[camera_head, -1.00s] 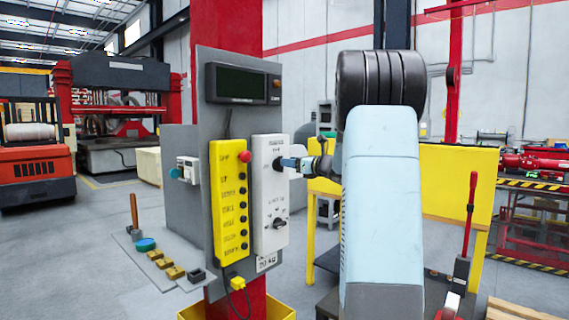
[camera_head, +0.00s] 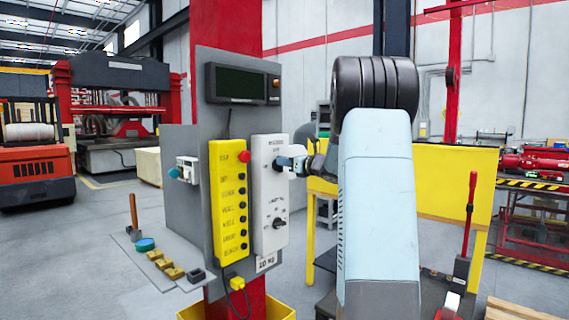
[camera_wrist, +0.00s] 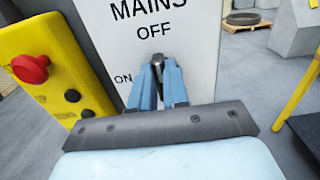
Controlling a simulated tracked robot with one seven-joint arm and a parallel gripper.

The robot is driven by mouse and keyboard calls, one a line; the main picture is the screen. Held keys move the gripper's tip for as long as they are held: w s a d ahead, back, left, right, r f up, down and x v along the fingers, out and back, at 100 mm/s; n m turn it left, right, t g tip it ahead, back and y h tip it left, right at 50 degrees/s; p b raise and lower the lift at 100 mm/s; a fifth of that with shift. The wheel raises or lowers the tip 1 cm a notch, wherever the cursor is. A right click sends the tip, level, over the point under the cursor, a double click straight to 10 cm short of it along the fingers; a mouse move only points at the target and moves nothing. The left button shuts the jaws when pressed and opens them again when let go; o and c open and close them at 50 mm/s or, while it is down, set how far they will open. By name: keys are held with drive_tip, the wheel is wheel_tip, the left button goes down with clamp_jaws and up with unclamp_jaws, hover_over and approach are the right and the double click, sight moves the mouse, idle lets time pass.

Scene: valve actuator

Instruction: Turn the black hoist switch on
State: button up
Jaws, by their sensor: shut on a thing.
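A white switch box (camera_head: 268,190) stands on the grey panel, with an upper switch and a lower black switch (camera_head: 278,223). In the wrist view the white box (camera_wrist: 190,25) reads "MAINS", "OFF" and "ON" around the upper switch. My gripper (camera_head: 280,162) is at this upper switch. In the wrist view its blue fingers (camera_wrist: 158,68) are closed on the small black knob (camera_wrist: 156,62) of the switch, which they mostly hide. The "ON" mark is just left of the fingers. The lower switch is clear of my gripper, and its label is too small to read.
A yellow button pendant (camera_head: 228,200) with a red button (camera_head: 245,157) sits close to the left of the white box. A dark display (camera_head: 242,84) is above. A yellow partition (camera_head: 455,190) stands behind my arm. A shelf (camera_head: 165,275) with small items juts out at lower left.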

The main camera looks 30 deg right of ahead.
sight(274, 167)
drive_tip(key=shift+a, duration=0.25)
clamp_jaws()
drive_tip(key=shift+d, duration=0.15)
drive_tip(key=shift+n, duration=0.4)
drive_tip(key=n, duration=0.4)
drive_tip(key=a+f+n, duration=0.1)
drive_tip(key=n, duration=0.7)
drive_tip(key=shift+s+a+f, duration=0.15)
drive_tip(key=shift+s+a, duration=0.15)
drive_tip(key=shift+a+f+n, duration=0.1)
drive_tip(key=shift+f+n, duration=0.1)
drive_tip(key=shift+n, duration=0.85)
drive_tip(key=shift+f+n, duration=0.2)
drive_tip(key=shift+n, duration=0.85)
drive_tip(key=shift+f, duration=0.1)
